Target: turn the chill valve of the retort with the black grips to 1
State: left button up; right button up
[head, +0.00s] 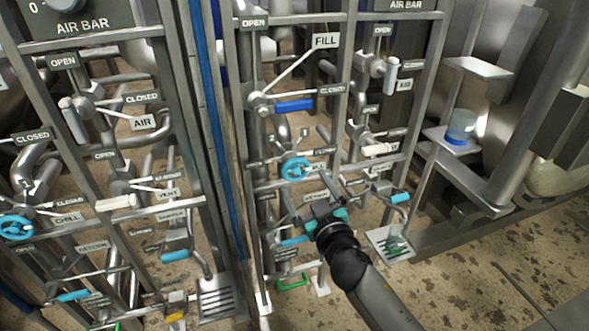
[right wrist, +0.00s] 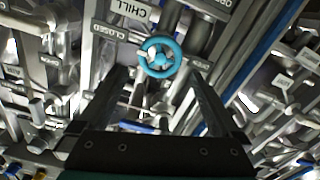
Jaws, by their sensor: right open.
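A blue chill handwheel (head: 295,168) sits on the right-hand valve panel, below the FILL lever. In the right wrist view the same blue wheel (right wrist: 160,57) shows ahead of the fingers, beside an upside-down CHILL sign (right wrist: 135,12) and a CLOSED sign (right wrist: 103,32). My right gripper (head: 311,194) is open and empty, just below and right of the wheel, apart from it. A second blue wheel (head: 16,228) is on the left panel beside another CHILL sign (head: 68,217). I cannot make out black grips on either retort. My left gripper is not in view.
Grey pipes, posts and small levers crowd the panel. A blue upright strip (head: 218,120) runs between the panels. A small tray (head: 390,244) is right of my arm. Speckled floor lies open at lower right.

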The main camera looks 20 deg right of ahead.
aim_at(296, 171)
jog(key=w+b, duration=0.1)
jog(key=w, duration=0.4)
jog(key=shift+a, duration=0.1)
jog(key=shift+w+b, duration=0.35)
jog(key=shift+w, duration=0.45)
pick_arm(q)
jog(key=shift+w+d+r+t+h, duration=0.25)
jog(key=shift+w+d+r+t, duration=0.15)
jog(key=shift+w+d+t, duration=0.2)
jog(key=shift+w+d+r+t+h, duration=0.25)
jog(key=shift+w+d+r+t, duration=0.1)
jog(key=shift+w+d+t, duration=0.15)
pick_arm(e)
jog(key=shift+w, duration=0.6)
jog(key=c, duration=1.1)
jog(key=shift+c, duration=0.2)
